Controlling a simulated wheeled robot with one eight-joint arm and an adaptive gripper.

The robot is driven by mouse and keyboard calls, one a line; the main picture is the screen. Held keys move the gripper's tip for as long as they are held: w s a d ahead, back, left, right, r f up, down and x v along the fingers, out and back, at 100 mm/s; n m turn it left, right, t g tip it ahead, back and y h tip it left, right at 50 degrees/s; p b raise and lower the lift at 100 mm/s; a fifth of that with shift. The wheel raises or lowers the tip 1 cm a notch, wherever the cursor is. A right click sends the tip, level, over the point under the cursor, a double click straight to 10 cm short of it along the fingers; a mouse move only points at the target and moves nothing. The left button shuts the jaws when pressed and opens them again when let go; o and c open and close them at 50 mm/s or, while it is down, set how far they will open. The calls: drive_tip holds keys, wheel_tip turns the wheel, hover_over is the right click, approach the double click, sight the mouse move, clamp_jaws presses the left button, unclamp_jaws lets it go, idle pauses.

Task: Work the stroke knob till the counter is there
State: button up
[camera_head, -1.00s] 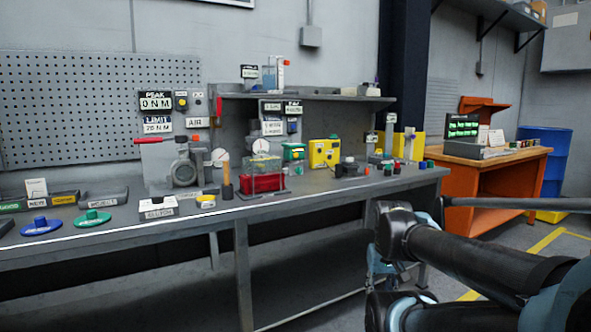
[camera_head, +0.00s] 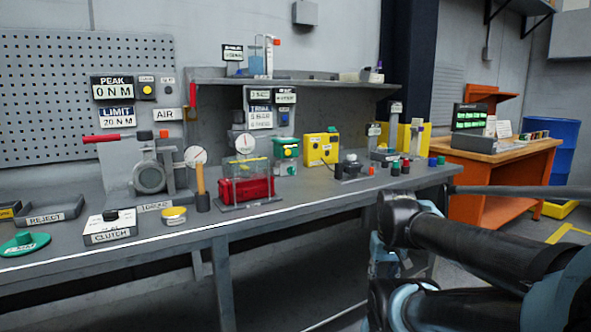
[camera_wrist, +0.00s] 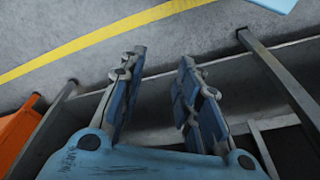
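My gripper (camera_wrist: 158,68) is open and empty in the wrist view, its two blue fingers apart with floor and bench frame behind them. In the head view my arm is folded at the lower right, in front of the bench and apart from its top. A black knob on a grey base (camera_head: 350,165) sits towards the right of the bench top; its label is too small to read, so I cannot tell if it is the stroke knob. A panel of small readouts (camera_head: 260,108) stands behind the red device; its digits are unclear, and I cannot tell which is the counter.
The workbench (camera_head: 300,206) holds a red device under a clear cover (camera_head: 246,188), a yellow box (camera_head: 321,149), a green box (camera_head: 286,150), a clutch box (camera_head: 111,226) and a wheel-like device (camera_head: 149,177). An orange table (camera_head: 500,180) and blue barrel (camera_head: 562,150) stand right.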

wheel_tip(320, 180, up, 25)
drive_tip(key=n+t+y, duration=0.7)
drive_tip(key=t, duration=0.2)
hover_over(293, 167)
drive_tip(key=s+d, duration=1)
drive_tip(key=s, duration=0.4)
drive_tip(key=shift+a+x, duration=0.15)
drive_tip(key=shift+x, duration=4.1)
drive_tip(key=shift+a+x, duration=0.2)
drive_tip(key=shift+x, duration=4.05)
drive_tip(key=shift+s, duration=0.2)
clamp_jaws()
drive_tip(key=shift+a, duration=0.15)
drive_tip(key=shift+y, duration=0.4)
